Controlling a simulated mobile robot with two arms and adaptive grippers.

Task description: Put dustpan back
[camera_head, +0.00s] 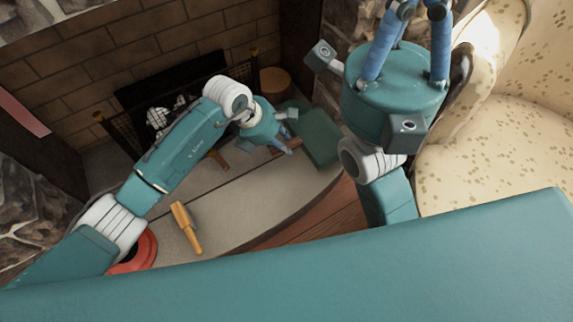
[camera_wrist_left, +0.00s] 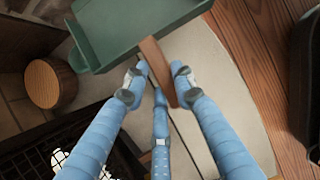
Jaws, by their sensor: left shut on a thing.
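The dustpan is a green pan with a brown wooden handle. In the head view the pan (camera_head: 320,137) is just right of my left gripper (camera_head: 285,133), over the right end of the stone hearth (camera_head: 245,200). In the left wrist view the pan (camera_wrist_left: 128,28) is at the top, and its handle (camera_wrist_left: 156,66) runs down between the blue fingers of my left gripper (camera_wrist_left: 158,82), which is shut on it. I cannot tell whether the pan touches the hearth. My right gripper (camera_head: 418,12) points up at the top right, its blue fingers apart and nothing visible between them.
A fireplace with a black screen (camera_head: 160,115) stands behind the hearth. A round wooden stump (camera_head: 276,80) is behind the pan. An orange-handled tool (camera_head: 186,227) and a red round object (camera_head: 140,250) are at the lower left. A patterned armchair (camera_head: 490,140) is on the right.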

